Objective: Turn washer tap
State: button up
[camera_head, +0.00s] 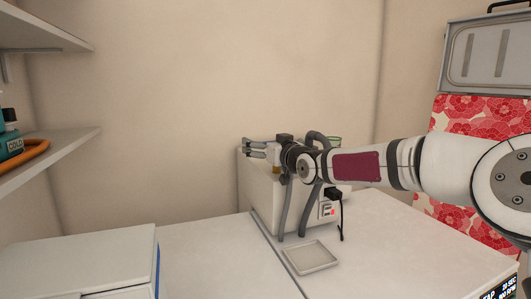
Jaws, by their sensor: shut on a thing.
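My gripper (251,149) reaches in from the right, over the top of a white box-shaped machine (262,197) against the back wall. Its pale fingers point left, at the machine's upper left corner. The fingers are closed on a small part there, likely the washer tap, too small and too covered to make out clearly. A yellowish-brown piece shows just below the dark gripper body. Grey hoses (306,214) hang down the machine's front, partly behind my wrist.
A shallow white tray (311,258) lies on the counter (205,255) before the machine. A black plug with a cable (341,215) is on the machine's front. A white lidded box (80,262) stands front left. Shelves (55,148) hang at left. The counter's middle is clear.

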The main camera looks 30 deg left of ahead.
dwell(0.3)
jog(key=o, duration=1.5)
jog(key=shift+d, duration=0.15)
jog(key=v, duration=1.2)
